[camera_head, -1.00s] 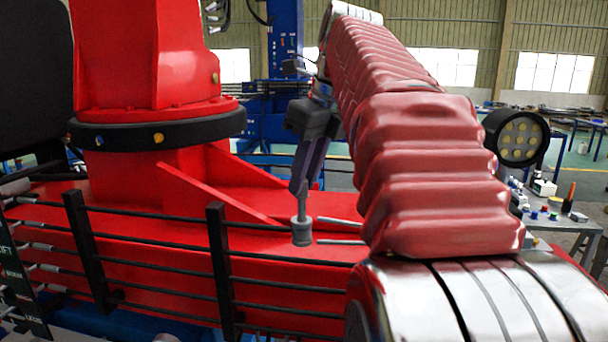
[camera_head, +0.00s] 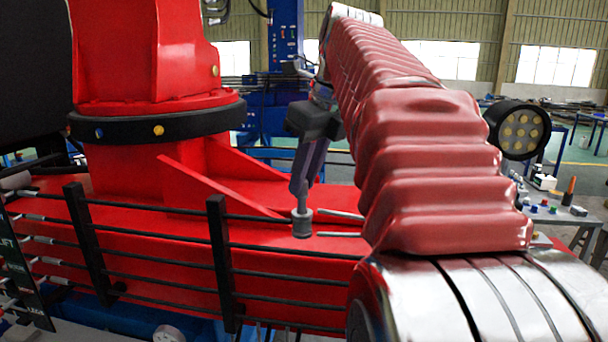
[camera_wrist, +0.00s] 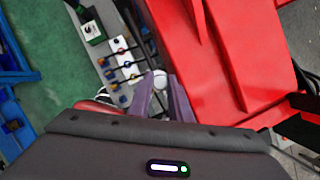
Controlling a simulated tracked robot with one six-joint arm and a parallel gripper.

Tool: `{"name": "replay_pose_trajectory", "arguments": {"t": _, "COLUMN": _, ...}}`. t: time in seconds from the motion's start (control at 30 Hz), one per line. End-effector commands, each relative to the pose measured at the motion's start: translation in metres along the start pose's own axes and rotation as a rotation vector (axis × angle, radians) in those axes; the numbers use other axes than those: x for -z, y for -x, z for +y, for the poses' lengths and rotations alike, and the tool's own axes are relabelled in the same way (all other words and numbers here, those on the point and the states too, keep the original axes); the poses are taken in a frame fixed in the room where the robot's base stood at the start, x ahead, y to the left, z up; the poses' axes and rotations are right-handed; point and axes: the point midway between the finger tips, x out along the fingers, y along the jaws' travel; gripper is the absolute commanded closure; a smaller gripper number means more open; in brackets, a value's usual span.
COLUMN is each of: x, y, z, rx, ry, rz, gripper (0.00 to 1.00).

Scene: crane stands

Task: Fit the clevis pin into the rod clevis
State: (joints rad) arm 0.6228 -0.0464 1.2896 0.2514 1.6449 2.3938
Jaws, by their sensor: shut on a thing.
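My gripper (camera_head: 301,188) hangs down with its purple fingers shut on a grey pin. The clevis pin (camera_head: 302,226) shows as a thin stem with a wider round grey end below the fingertips. In the head view it overlaps the red deck, beside two bare metal rods (camera_head: 340,235); whether it touches anything cannot be told. In the wrist view my gripper (camera_wrist: 163,88) has a pale round end of the pin (camera_wrist: 160,78) between its fingertips. I cannot make out the rod clevis; the rods run out of sight behind my arm.
The red crane base (camera_head: 190,220) fills the left, with a red column (camera_head: 140,60) above it. Black posts (camera_head: 218,250) carry dark hoses along its front. A workbench (camera_head: 550,220) with small parts stands at the right. In the wrist view, red structure (camera_wrist: 240,50) lies close on the right.

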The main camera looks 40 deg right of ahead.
Motion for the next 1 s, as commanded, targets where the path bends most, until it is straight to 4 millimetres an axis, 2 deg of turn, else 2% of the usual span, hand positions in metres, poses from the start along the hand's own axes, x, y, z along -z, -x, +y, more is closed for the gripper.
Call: {"name": "replay_pose_trajectory", "arguments": {"t": 1.0, "x": 0.005, "y": -0.015, "z": 0.0, "rx": 0.001, "ry": 0.001, "rz": -0.001, "gripper": 1.0}}
